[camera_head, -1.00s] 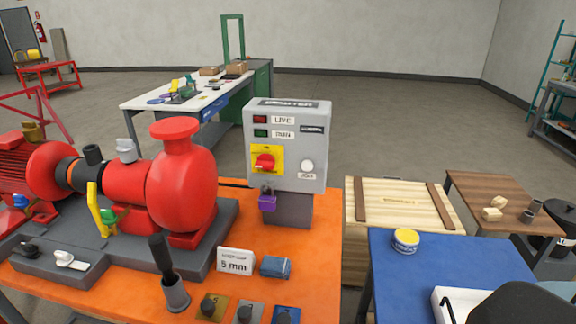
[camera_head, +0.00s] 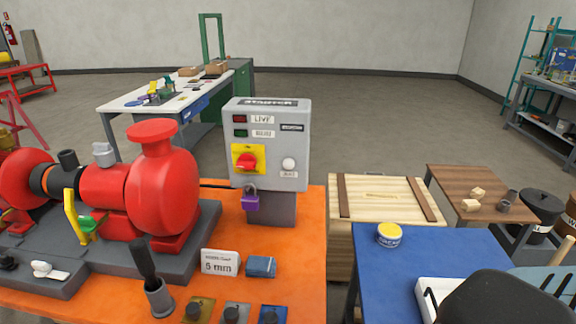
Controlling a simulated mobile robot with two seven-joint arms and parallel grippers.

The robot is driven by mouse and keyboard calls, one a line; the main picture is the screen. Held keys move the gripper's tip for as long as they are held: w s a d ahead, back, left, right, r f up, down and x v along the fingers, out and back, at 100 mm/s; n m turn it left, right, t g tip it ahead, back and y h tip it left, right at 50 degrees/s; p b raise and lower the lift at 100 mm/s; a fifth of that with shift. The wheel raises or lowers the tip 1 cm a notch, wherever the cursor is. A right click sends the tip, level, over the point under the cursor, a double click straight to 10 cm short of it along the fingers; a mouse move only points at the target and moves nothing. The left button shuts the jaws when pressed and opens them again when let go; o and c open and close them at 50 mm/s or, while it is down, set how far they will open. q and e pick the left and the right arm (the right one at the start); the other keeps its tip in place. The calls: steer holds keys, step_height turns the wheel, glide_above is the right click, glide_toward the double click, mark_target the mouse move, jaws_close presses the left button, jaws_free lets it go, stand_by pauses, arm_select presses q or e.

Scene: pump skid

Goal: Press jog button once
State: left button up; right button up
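The white round jog button (camera_head: 288,164) is on the right side of the grey starter box (camera_head: 268,188), above a small label. A red rotary switch (camera_head: 247,161) on a yellow plate sits left of it. A purple padlock (camera_head: 251,199) hangs below the switch, at the box's lower left edge. LIVE and a second indicator row show above, both dark. Neither of my grippers is in view. A dark rounded shape at the lower right hides part of a white tray (camera_head: 428,290); I cannot tell what it is.
The orange bench (camera_head: 300,240) carries the red pump (camera_head: 160,190), a 5 mm sign (camera_head: 220,263), a blue block (camera_head: 261,266) and a cup with a dark-handled tool (camera_head: 159,297). A wooden crate (camera_head: 385,205) and blue table (camera_head: 430,255) stand to the right.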

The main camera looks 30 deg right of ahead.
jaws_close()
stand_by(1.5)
